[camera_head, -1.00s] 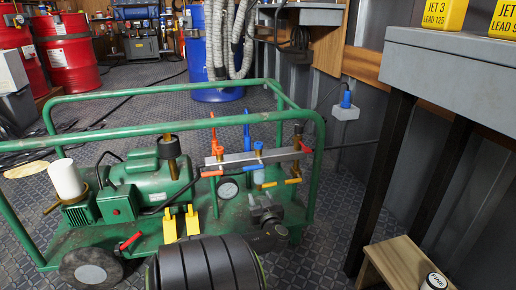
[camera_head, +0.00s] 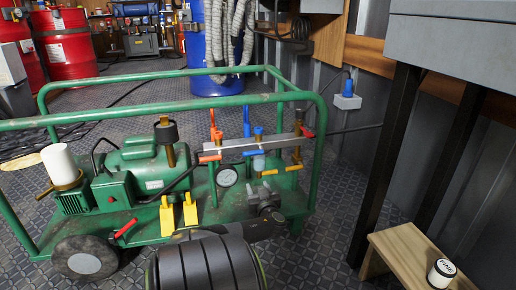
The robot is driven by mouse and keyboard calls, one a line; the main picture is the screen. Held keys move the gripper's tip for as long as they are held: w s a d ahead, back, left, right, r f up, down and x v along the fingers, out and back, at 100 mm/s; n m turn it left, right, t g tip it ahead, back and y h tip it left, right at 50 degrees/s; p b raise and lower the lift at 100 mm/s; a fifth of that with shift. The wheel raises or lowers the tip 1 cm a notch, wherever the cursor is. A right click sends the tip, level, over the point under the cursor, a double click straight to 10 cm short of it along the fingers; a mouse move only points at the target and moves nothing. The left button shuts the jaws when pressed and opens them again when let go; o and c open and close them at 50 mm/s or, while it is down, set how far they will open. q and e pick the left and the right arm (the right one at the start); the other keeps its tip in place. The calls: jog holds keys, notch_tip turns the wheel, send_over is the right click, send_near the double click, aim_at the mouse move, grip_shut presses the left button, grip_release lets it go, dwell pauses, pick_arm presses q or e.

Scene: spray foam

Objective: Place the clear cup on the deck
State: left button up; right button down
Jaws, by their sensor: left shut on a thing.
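A small clear, milky cup (camera_head: 258,163) shows just below the grey manifold bar (camera_head: 250,144), under a blue valve. My left gripper (camera_head: 264,188) is dark and sits right in front of and below the cup, over the green cart. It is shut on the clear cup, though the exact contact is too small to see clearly. The deck (camera_head: 148,216) is the green floor of the cart, inside its tube frame. My right gripper is not in view.
The deck also carries a green motor (camera_head: 140,165), a white cylinder (camera_head: 60,164), yellow pedals (camera_head: 179,215) and a gauge (camera_head: 227,176). Green rails surround it. A wooden stool (camera_head: 408,250) with a white-lidded tub (camera_head: 441,272) stands at the right.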

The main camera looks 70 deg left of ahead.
pick_arm(q)
jog(key=shift+f, duration=0.1)
jog(key=o, duration=0.9)
jog(key=shift+o, duration=0.2)
jog(key=shift+r, duration=0.25)
jog(key=d+p, duration=0.6)
jog(key=d, duration=0.6)
jog(key=shift+s+f, duration=0.15)
jog(key=shift+s, duration=0.3)
